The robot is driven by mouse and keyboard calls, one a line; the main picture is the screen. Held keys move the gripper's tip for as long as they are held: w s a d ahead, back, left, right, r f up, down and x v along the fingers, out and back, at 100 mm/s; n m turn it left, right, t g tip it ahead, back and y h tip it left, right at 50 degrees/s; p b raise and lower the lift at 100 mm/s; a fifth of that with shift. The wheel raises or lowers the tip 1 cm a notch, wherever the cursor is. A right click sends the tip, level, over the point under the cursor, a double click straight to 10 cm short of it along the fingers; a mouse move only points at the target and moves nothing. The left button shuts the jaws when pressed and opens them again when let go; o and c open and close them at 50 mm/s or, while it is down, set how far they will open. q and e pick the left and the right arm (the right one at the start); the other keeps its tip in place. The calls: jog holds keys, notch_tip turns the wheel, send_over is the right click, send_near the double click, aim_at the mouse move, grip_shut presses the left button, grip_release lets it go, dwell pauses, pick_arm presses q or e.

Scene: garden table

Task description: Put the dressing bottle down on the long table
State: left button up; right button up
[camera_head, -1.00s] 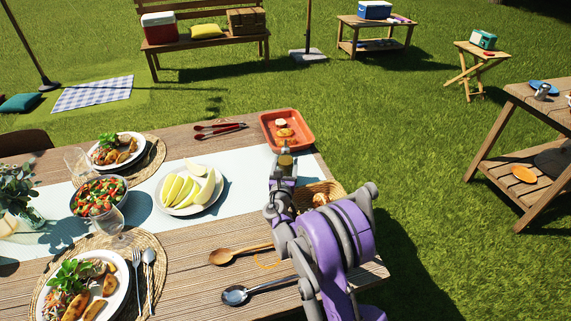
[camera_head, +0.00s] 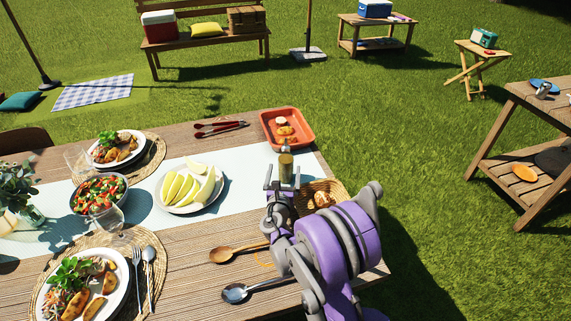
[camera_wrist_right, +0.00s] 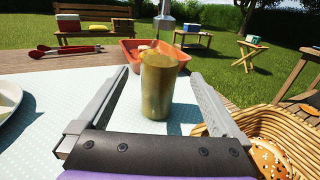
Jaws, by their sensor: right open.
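The dressing bottle (camera_head: 286,168), olive-gold with a narrow grey top, stands upright on the pale runner of the long table (camera_head: 190,252). In the right wrist view the bottle (camera_wrist_right: 160,88) stands just beyond and between the tips of my right gripper. My right gripper (camera_head: 281,174) is open, with a finger on either side and clear gaps to the bottle. My left gripper is not in view.
An orange tray (camera_head: 300,140) lies behind the bottle. A bread basket (camera_head: 335,189) is close on the right. A plate of melon slices (camera_head: 218,201) is to the left. A wooden spoon (camera_head: 222,255) and a dark spoon (camera_head: 236,293) lie nearer the front.

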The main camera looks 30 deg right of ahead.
jog(key=v, duration=0.6)
jog(key=shift+s+a, duration=0.25)
jog(key=shift+s, duration=0.05)
